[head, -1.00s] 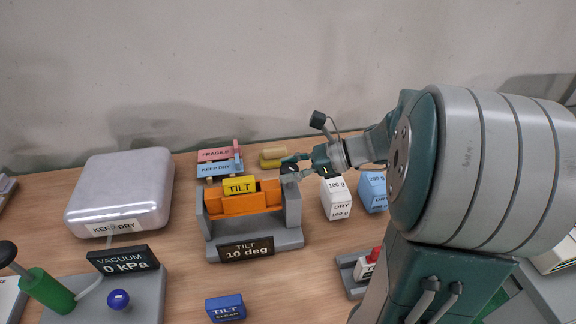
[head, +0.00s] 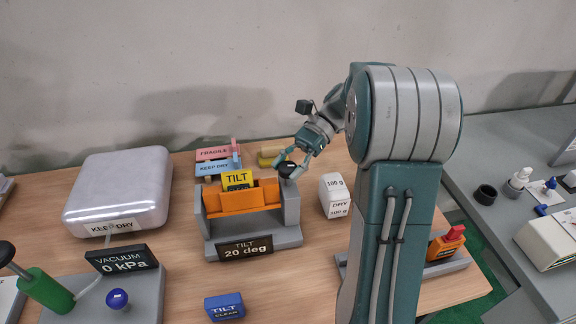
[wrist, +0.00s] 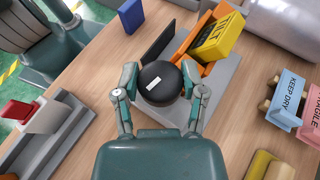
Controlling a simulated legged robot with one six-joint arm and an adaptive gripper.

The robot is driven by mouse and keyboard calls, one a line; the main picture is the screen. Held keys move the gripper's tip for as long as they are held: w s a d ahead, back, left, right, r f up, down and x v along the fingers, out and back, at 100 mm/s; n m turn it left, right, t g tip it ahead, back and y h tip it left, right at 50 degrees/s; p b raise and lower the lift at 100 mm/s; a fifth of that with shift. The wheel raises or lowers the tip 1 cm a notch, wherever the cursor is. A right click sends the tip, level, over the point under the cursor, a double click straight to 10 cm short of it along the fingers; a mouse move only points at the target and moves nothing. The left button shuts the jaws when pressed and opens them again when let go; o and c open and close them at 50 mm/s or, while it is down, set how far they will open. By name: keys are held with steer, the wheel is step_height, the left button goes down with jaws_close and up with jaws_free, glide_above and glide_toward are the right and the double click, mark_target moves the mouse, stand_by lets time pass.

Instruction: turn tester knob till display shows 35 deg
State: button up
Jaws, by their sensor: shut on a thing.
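The tilt tester (head: 252,238) is a grey frame with an orange cradle (head: 241,208) holding a yellow box (head: 237,180) marked TILT. Its display (head: 245,247) reads 20 deg. The black round knob (head: 287,169) is on the tester's right side. In the wrist view the knob (wrist: 160,83) has a white mark on its face. My gripper (head: 288,163) is at the knob, reaching from the upper right. In the wrist view the fingers of my gripper (wrist: 159,92) are on both sides of the knob, shut on it. The cradle and box are tilted.
A white 100 g block (head: 336,195) stands just right of the tester. Pink and blue labelled blocks (head: 214,168) and a yellow piece (head: 271,153) lie behind. A blue TILT CLEAR block (head: 224,307) is in front, and the vacuum station (head: 122,259) is at left.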

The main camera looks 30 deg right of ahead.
steer(key=shift+n+g+h, duration=0.4)
steer(key=shift+n+g, duration=0.2)
steer(key=o, duration=1.1)
steer(key=shift+w, duration=0.1)
steer(key=shift+o, duration=0.2)
steer(key=shift+m+y, duration=0.3)
